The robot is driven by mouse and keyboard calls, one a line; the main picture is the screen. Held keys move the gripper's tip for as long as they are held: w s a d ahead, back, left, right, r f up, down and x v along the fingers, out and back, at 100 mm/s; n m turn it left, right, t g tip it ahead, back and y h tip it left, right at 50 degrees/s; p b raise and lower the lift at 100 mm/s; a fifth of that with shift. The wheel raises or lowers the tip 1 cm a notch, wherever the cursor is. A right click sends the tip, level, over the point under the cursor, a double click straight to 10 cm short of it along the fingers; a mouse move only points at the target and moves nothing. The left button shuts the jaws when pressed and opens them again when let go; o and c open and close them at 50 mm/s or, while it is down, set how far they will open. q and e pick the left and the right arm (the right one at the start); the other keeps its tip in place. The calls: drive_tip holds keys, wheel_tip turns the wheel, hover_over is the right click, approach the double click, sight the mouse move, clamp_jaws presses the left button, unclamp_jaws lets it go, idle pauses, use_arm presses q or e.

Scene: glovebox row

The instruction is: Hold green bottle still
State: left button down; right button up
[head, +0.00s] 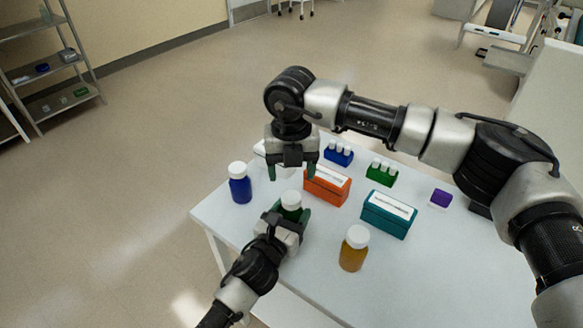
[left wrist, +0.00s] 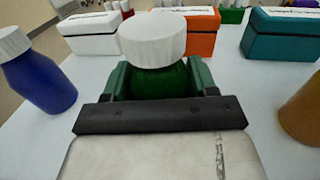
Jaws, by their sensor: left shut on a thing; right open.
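The green bottle (head: 291,201) with a white cap stands near the left part of the white table. It also shows in the left wrist view (left wrist: 155,80), upright, its lower part hidden by my gripper. My left gripper (head: 290,214) is shut on the green bottle, with a green finger on each side of it. My right gripper (head: 292,172) is open and empty. In the head view it appears above and behind the green bottle, fingers pointing down; its exact height over the table is hard to tell.
A blue bottle (head: 240,185) stands left of the green one, an amber bottle (head: 353,250) to the right. Behind are an orange box (head: 327,186), a teal box (head: 388,214), a partly hidden white box (left wrist: 92,37), blue (head: 339,155) and green (head: 381,174) vial racks, and a purple-topped block (head: 440,198).

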sight(291, 197)
drive_tip(key=m, duration=0.5)
drive_tip(key=shift+m, duration=1.3)
drive_tip(key=shift+f, duration=4)
